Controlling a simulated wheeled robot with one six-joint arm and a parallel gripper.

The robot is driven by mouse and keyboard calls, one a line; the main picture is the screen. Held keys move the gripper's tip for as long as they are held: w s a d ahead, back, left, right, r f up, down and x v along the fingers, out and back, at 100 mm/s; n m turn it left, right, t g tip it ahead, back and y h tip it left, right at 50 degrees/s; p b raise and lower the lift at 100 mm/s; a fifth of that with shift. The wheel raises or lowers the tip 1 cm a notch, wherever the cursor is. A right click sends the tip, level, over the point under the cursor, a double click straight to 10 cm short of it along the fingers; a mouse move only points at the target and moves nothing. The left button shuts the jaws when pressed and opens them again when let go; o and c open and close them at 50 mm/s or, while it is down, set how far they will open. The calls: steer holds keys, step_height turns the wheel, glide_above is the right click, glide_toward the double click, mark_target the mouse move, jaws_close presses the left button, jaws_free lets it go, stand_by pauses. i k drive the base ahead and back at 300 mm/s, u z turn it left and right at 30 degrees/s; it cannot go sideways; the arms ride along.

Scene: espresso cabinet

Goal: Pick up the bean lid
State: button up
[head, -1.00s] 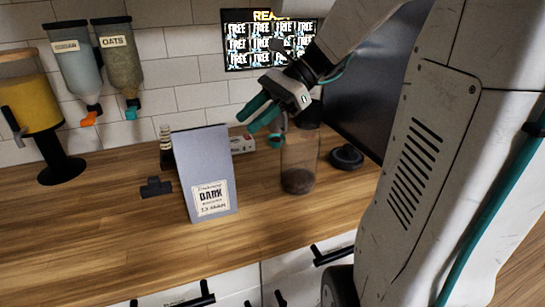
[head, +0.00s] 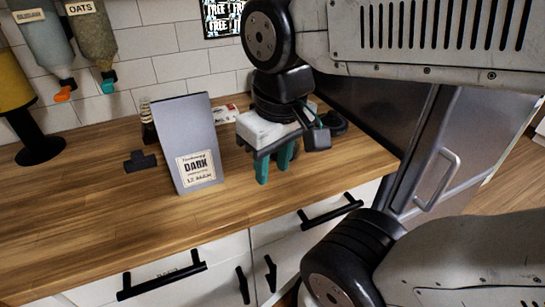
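The likely bean lid (head: 333,122) is a dark round piece lying on the wooden counter at the back right, partly hidden by my gripper. My gripper (head: 274,172) points straight down above the counter, in front and to the left of that dark piece. Its two teal fingers are apart with a gap between them, and I see nothing held. The clear canister with dark contents is almost fully hidden behind my gripper.
A grey coffee bag labelled DARK (head: 188,145) stands left of my gripper. A small dark bottle (head: 148,122) and a black piece (head: 139,161) are beside it. A dark panel (head: 350,105) bounds the right side. The front left counter is clear.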

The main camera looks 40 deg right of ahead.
mark_target(339, 126)
steer(key=z, duration=0.1)
steer(key=k, duration=0.45)
steer(key=z, duration=0.55)
steer(key=i, duration=0.45)
steer(key=z, duration=0.5)
